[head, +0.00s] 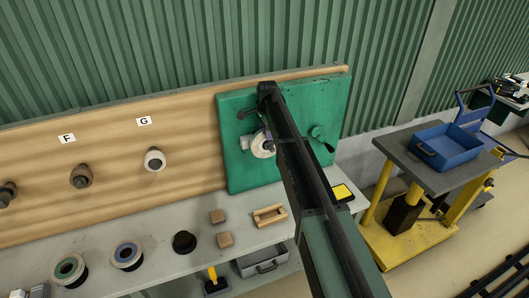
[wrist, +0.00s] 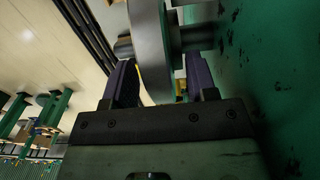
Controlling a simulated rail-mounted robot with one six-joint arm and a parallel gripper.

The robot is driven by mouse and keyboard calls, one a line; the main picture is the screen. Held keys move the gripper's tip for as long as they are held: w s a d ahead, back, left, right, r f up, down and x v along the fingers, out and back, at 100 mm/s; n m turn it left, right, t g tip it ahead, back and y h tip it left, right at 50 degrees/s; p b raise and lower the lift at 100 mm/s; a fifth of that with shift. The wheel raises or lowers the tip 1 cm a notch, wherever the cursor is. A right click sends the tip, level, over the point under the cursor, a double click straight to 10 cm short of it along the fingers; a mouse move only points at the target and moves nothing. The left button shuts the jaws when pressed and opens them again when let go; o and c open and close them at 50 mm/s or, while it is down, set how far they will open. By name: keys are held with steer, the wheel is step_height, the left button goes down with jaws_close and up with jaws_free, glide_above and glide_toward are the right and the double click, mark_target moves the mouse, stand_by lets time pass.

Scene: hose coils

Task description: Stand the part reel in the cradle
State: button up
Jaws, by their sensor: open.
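A pale reel (head: 262,145) hangs on the green panel (head: 235,172) in the head view, partly hidden behind my arm; I take it as the part reel. In the wrist view the reel's grey disc (wrist: 150,45) stands edge-on between the two fingers of my gripper (wrist: 160,80). The gripper is open, with one finger on each side of the disc; I cannot tell whether either touches it. A grey peg or hub (wrist: 195,38) runs from the disc toward the panel. A wooden cradle (head: 270,215) with an open middle sits on the grey bench below the panel.
A cart with a blue tray (head: 446,146) stands right.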

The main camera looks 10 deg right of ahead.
stand_by(0.9)
jaws_close()
stand_by(0.4)
steer(key=shift+w+r+p, duration=0.1)
steer(key=shift+r+p, duration=0.05)
steer(key=shift+p, duration=0.2)
stand_by(0.4)
steer(key=shift+s+d, duration=0.2)
steer(key=shift+s, duration=0.65)
steer(key=shift+s+d, duration=0.15)
steer(key=shift+s, duration=0.7)
steer(key=shift+s+d, duration=0.2)
steer(key=shift+s, duration=0.65)
steer(key=shift+s+d, duration=0.2)
steer(key=shift+s, duration=0.6)
steer(key=shift+s+d, duration=0.15)
steer(key=shift+s, duration=0.7)
steer(key=shift+s+d, duration=0.2)
steer(key=shift+s, duration=0.6)
